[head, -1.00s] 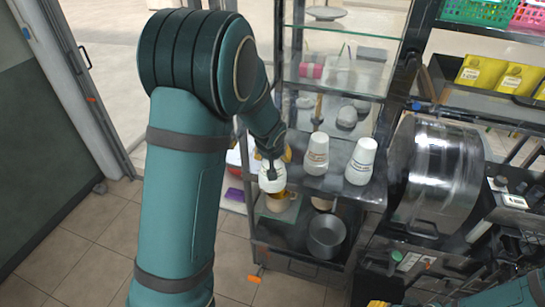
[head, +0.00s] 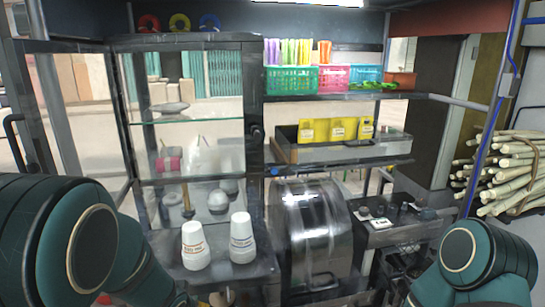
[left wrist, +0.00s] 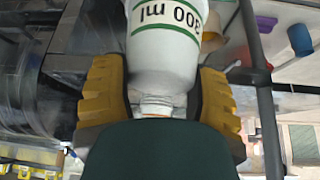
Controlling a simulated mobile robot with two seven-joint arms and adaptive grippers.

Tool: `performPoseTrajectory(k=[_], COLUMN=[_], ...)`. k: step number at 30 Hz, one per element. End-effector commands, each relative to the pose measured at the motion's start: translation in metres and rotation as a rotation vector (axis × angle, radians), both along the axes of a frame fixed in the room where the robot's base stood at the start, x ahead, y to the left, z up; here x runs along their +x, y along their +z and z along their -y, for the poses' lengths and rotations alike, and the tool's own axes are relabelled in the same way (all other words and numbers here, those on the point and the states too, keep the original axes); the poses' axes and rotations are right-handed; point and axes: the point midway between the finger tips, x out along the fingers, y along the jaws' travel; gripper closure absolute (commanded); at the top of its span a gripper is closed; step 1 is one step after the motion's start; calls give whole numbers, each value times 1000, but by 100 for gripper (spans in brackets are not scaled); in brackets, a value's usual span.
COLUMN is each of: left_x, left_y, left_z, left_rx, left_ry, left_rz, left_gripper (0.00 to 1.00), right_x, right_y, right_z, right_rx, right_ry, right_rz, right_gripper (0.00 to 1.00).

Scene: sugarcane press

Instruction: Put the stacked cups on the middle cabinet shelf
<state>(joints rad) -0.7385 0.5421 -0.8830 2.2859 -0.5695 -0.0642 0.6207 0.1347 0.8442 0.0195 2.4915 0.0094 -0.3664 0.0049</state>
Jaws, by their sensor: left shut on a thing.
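The stack's lower part is hidden by my gripper. In the head view this gripper and its stack are out of sight. Two other white cup stacks, one at left (head: 195,247) and one at right (head: 241,240), stand upside down on the dark counter below the glass cabinet. The cabinet (head: 254,95) has a glass shelf (head: 160,121) and another lower glass shelf (head: 165,181). My right gripper is not in view.
A shiny metal drum (head: 312,225) stands right of the cups. Baskets, a green one (head: 290,80) among them, and yellow packs (head: 343,128) sit on racks at the right. Sugarcane (head: 510,170) is piled far right.

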Motion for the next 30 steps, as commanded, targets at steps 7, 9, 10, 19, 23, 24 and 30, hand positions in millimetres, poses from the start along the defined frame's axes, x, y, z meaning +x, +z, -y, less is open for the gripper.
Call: performPoseTrajectory(k=[7, 9, 10, 19, 23, 24, 30], left_x=[-21, -23, -23, -23, -28, -33, -59], left_y=[-25, -25, -25, -25, -32, -39, -71], left_z=[28, 30, 30, 29, 29, 30, 30], left_rx=[-5, -6, -6, -7, -9, -9, -9], left_ry=[-86, -92, -92, -89, -90, -91, -91], left_rz=[0, 0, 0, 0, -5, -8, -8], left_gripper=[82, 82, 82, 82, 82, 82, 82], right_x=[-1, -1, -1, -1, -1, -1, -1], right_y=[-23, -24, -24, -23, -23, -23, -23], right_z=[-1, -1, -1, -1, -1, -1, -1], right_rx=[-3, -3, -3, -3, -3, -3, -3], right_ry=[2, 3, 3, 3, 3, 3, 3], right_rz=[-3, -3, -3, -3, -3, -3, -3], right_gripper=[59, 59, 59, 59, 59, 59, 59])
